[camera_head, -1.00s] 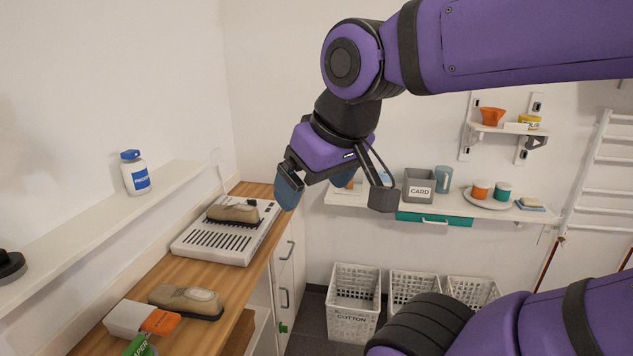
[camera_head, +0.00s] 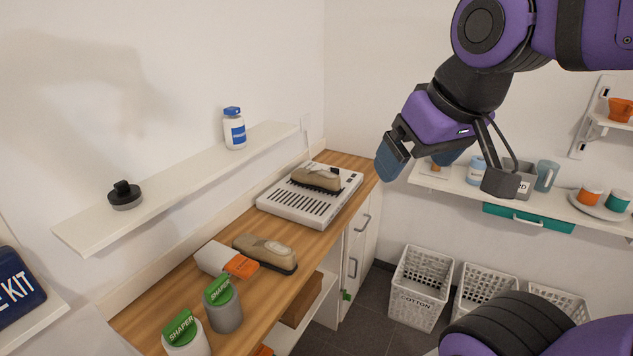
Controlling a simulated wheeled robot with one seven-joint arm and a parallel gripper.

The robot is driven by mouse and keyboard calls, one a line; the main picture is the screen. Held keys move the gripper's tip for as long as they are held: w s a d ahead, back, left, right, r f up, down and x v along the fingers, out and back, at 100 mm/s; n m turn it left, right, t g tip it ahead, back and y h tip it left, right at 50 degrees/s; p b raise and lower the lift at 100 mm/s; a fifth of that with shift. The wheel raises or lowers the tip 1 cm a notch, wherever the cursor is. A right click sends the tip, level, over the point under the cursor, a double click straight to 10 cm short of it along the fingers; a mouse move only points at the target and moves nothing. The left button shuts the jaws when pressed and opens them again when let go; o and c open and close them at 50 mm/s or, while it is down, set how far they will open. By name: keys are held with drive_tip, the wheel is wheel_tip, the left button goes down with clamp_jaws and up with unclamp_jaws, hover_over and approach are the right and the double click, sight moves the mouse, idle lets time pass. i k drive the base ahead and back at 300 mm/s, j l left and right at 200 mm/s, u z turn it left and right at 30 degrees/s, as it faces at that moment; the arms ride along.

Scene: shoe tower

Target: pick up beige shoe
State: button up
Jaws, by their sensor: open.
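Two beige shoes with dark soles are in view. One beige shoe (camera_head: 265,251) lies on the wooden counter (camera_head: 306,255), beside a white and orange item. The other beige shoe (camera_head: 316,179) rests on top of a white slotted unit (camera_head: 305,207) farther back on the counter. My gripper (camera_head: 418,158) is open and empty, with blue fingertips. It is raised in the air to the right of the counter, apart from both shoes.
Two green-lidded shaper containers (camera_head: 223,304) stand at the counter's near end beside the white and orange box (camera_head: 226,260). A wall shelf (camera_head: 175,187) above holds a white bottle (camera_head: 234,129) and a black knob-like item (camera_head: 125,195). White baskets (camera_head: 421,287) stand on the floor.

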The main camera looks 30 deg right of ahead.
sight(326, 181)
drive_tip(key=i+l+u, duration=0.1)
drive_tip(key=i+l, duration=0.25)
drive_tip(key=i+l+u, duration=0.15)
drive_tip(key=i+l, duration=0.15)
drive_tip(key=l, duration=0.15)
drive_tip(key=i+l+u, duration=0.1)
drive_tip(key=i+l, duration=0.2)
drive_tip(key=l, duration=0.15)
drive_tip(key=i+l+u, duration=0.1)
drive_tip(key=i+l, duration=0.15)
drive_tip(key=l, duration=0.25)
